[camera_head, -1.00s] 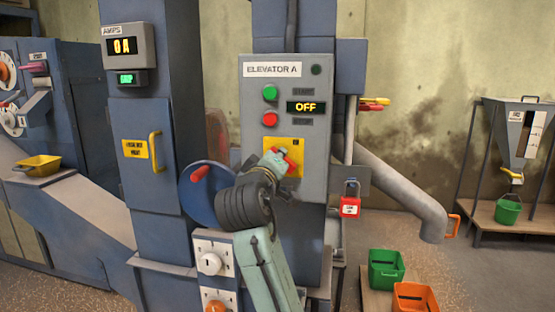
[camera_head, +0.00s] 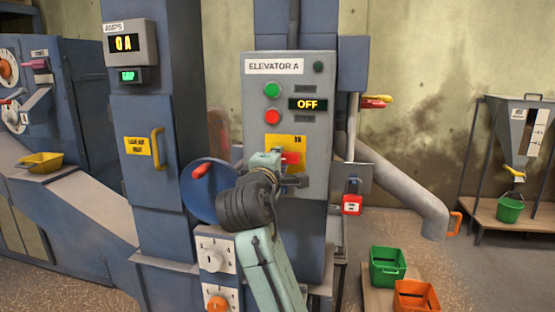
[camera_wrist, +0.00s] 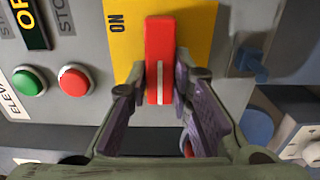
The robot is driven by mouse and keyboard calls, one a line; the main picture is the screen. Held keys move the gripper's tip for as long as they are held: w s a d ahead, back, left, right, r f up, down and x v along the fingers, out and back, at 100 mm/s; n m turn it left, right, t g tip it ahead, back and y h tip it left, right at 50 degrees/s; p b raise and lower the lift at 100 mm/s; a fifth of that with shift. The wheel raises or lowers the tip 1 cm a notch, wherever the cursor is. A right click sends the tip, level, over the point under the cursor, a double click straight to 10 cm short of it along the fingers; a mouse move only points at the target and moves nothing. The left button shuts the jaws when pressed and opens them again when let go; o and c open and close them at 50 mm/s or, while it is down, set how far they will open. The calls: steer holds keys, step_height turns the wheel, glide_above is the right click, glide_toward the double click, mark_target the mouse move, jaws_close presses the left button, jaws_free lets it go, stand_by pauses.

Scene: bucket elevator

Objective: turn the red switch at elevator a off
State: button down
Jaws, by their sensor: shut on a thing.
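The red switch (camera_head: 291,158) is a handle on a yellow plate (camera_head: 272,142), low on the grey ELEVATOR A panel (camera_head: 318,150). In the wrist view, the red switch (camera_wrist: 160,45) has a white line along it and runs from the top toward my palm. It lies crosswise to the panel's height, with the ON mark (camera_wrist: 116,23) off to its side, at the panel's upper side. My gripper (camera_wrist: 160,85) is shut on the switch, one finger on each side. In the head view, my gripper (camera_head: 280,170) hides part of the switch and plate.
The panel's display (camera_head: 308,104) reads OFF; green (camera_head: 272,90) and red (camera_head: 272,117) buttons sit beside it. A red padlock (camera_head: 352,204) hangs at the right. A blue wheel (camera_head: 205,190) stands close left of my wrist. Green (camera_head: 387,266) and orange (camera_head: 415,296) bins sit lower right.

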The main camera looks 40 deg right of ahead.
stand_by(0.4)
steer(key=c, duration=1.4)
jaws_free()
steer(key=shift+c, duration=0.2)
steer(key=shift+a, duration=0.1)
steer(key=v, duration=1.2)
